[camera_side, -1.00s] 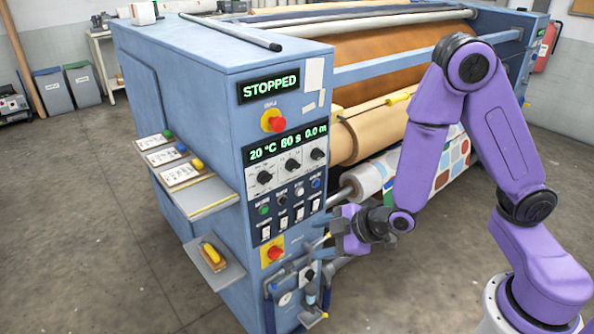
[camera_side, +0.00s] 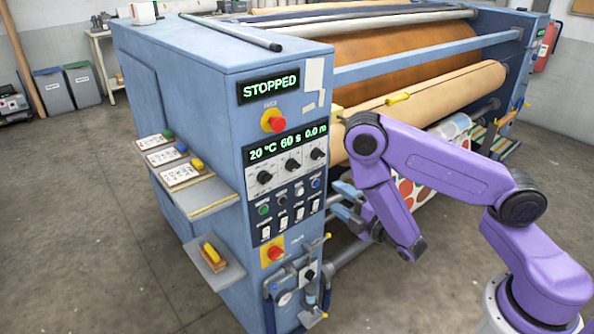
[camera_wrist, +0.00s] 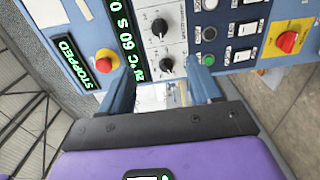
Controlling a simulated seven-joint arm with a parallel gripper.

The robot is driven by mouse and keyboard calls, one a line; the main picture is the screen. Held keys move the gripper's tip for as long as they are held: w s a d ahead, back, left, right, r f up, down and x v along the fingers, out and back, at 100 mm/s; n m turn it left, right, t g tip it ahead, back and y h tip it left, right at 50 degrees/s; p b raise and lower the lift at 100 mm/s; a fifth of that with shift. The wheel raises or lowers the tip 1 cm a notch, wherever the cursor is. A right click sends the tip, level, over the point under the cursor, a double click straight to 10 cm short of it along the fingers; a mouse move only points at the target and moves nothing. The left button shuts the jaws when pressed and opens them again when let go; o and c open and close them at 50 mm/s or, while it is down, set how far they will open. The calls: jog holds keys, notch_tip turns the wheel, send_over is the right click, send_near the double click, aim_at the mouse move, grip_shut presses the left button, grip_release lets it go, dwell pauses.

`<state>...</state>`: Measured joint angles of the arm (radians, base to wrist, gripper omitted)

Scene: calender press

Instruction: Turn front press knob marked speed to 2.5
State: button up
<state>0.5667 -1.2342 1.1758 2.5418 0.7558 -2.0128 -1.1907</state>
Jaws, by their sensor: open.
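The press's control panel (camera_side: 290,172) faces the aisle, with a row of three black knobs under a green readout of 20 °C, 60 s and 0.0 m. They are the left knob (camera_side: 265,178), the middle knob (camera_side: 292,165) and the right knob (camera_side: 317,154). Their labels are too small to read, so I cannot tell which is speed. My gripper (camera_side: 343,201) is open and empty, just right of the panel's edge and apart from it. In the wrist view, the left knob (camera_wrist: 165,63) and middle knob (camera_wrist: 160,27) show beyond my open fingers (camera_wrist: 167,88).
Buttons and white switches (camera_side: 283,228) lie below the knobs. Red stop knobs sit above (camera_side: 272,121) and below (camera_side: 274,253) the panel. Shelves with cards (camera_side: 182,176) stick out at left. Rollers and patterned fabric (camera_side: 425,180) lie behind my arm.

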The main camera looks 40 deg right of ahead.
aim_at(295, 169)
jog(key=shift+w, duration=8.45)
jog(key=c, duration=1)
